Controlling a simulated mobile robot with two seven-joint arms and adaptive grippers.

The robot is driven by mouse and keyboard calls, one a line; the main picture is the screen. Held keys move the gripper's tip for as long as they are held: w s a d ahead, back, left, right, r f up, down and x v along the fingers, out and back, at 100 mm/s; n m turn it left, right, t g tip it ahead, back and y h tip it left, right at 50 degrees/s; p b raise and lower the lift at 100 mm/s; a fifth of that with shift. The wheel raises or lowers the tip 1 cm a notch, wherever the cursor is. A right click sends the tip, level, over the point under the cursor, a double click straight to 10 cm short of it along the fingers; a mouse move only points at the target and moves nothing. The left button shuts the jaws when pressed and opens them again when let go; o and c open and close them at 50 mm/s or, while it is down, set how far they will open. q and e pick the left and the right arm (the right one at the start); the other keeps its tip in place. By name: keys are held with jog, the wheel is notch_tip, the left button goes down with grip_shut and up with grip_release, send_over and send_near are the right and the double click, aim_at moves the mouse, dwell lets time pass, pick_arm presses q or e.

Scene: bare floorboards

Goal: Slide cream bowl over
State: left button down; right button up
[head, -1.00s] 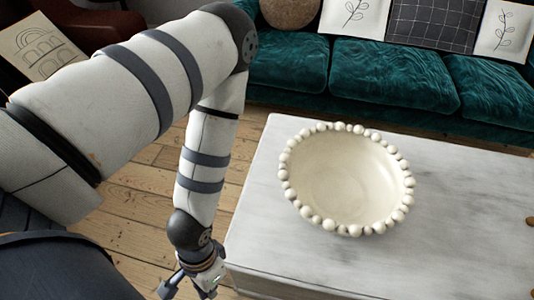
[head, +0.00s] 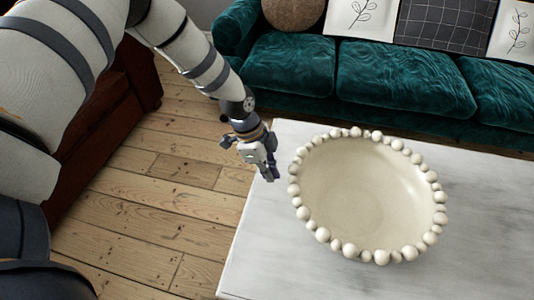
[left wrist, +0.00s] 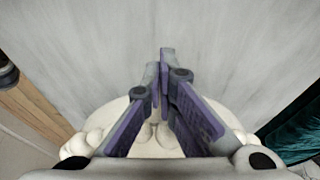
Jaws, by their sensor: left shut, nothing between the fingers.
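The cream bowl (head: 365,190), with a rim of round beads, stands upright on the pale table (head: 262,245). My left gripper (head: 270,172) is shut and empty, just left of the bowl's upper-left rim over the table's left part. A small gap shows between the fingertips and the beads in the head view. In the left wrist view the shut fingers (left wrist: 163,85) point over the grey tabletop (left wrist: 160,35), and part of the beaded bowl (left wrist: 75,147) shows behind and beneath them. My right gripper is in neither view.
A teal velvet sofa (head: 400,85) with several cushions stands behind the table. A dark red-brown armchair (head: 105,130) is at the left. Bare floorboards (head: 150,225) lie left of the table. The tabletop around the bowl looks clear.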

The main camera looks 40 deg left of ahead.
pick_arm(q)
jog(key=x, duration=0.2)
jog(key=shift+s+f, duration=0.1)
jog(key=shift+f, duration=0.2)
jog(key=shift+w+d+r, duration=0.15)
jog(key=shift+w+d, duration=0.2)
jog(key=shift+d, duration=0.25)
jog(key=shift+w+d+r, duration=0.1)
jog(key=shift+w+d, duration=0.25)
jog(key=shift+d, duration=0.3)
jog(key=shift+w+d, duration=0.2)
jog(key=shift+d, duration=0.4)
